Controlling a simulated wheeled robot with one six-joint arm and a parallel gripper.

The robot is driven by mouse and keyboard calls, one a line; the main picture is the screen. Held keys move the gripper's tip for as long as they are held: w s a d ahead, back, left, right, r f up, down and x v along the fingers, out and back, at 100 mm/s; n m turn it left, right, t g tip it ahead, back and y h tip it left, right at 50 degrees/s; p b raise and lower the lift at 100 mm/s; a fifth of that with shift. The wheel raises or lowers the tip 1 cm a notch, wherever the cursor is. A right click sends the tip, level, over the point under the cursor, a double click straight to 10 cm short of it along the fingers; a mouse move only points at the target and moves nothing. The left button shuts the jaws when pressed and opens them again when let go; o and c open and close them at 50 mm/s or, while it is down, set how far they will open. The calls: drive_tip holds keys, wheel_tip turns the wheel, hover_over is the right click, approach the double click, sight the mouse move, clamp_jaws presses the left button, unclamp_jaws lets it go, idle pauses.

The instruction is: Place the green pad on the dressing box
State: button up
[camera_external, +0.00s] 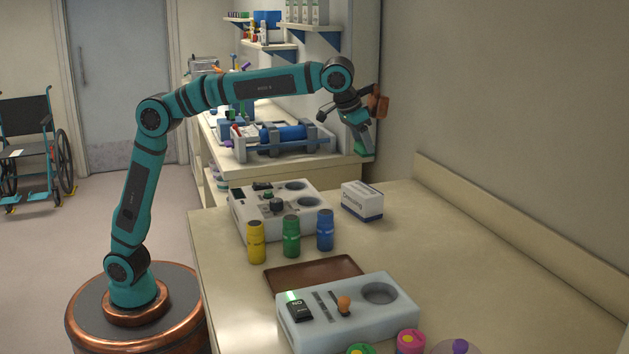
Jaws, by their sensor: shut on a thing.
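My gripper (359,139) is raised at the end of my outstretched arm, above the back part of the table. It points down and is shut on the green pad (362,152), which shows as a small green shape at the fingertips. The dressing box (362,203), white with a dark blue lower band and printed lettering, sits upright on the table. The pad hangs above the box with a clear gap, roughly over it in the picture. The pad's far side and part of its upper face are hidden by the fingers.
A white device (239,213) stands left of the box, with yellow (256,243), green (291,237) and blue (325,231) bottles before it. A brown tray (290,275) and another white unit (350,329) lie nearer. The table's right side is clear. Shelves (297,24) hang behind.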

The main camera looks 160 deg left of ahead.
wheel_tip(320, 180, down, 10)
drive_tip(key=shift+f, duration=0.25)
idle(0.4)
drive_tip(key=o, duration=1)
drive_tip(key=shift+f, duration=0.1)
drive_tip(key=shift+c, duration=0.2)
drive_tip(key=v, duration=1.2)
